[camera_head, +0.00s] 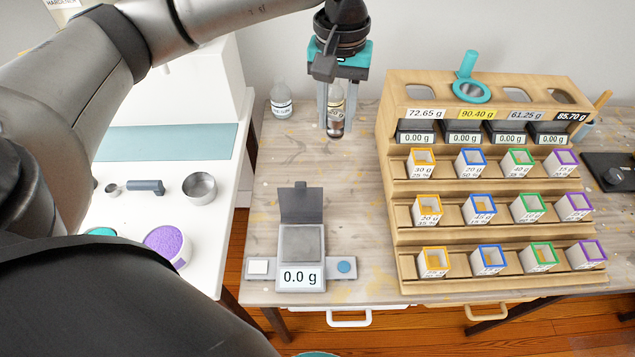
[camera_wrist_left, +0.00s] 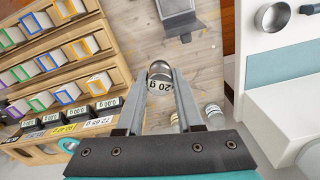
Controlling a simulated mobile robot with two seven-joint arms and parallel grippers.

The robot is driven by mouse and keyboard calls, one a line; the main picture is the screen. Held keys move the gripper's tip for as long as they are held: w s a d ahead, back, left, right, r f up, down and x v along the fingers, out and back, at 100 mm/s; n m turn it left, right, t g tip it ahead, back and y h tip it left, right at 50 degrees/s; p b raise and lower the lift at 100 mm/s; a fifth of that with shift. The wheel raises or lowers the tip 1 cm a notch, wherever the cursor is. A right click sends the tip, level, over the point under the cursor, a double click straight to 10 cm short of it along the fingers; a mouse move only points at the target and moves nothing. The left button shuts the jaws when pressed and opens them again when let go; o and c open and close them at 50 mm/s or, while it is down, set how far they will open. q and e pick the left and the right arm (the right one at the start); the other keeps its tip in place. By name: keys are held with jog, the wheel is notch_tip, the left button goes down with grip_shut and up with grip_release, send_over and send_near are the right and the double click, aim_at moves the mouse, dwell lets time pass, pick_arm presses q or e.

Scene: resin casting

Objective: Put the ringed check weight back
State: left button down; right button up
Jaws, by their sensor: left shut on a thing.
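My left gripper (camera_head: 336,108) points down above the table's back part, left of the wooden rack. It is shut on a small shiny metal check weight (camera_head: 336,129), held between the fingertips. My right gripper is out of view.
The wooden rack (camera_head: 404,184) holds several colour-rimmed boxes in rows, with labelled weight displays and a teal-ringed cup (camera_head: 470,91) on top. A bottle (camera_head: 281,101) stands at the back left. A metal bowl (camera_head: 199,188) is on the white table. The wood between gripper and scale is clear.

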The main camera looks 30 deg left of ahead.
pick_arm(q)
jog(key=w+a+f+n+b, duration=0.2)
jog(key=w+a+f+n, duration=0.3)
jog(key=a, duration=0.3)
notch_tip(320, 180, down, 15)
jog(key=shift+d+r+b, duration=0.15)
jog(key=shift+b, duration=0.75)
notch_tip(320, 180, down, 4)
jog(key=shift+f+b, duration=0.25)
jog(key=shift+b, duration=0.2)
jog(key=shift+f, duration=0.2)
jog(key=c, duration=1)
grip_release()
jog(key=shift+f, duration=0.15)
jog(key=o, duration=0.5)
jog(key=shift+c, duration=0.2)
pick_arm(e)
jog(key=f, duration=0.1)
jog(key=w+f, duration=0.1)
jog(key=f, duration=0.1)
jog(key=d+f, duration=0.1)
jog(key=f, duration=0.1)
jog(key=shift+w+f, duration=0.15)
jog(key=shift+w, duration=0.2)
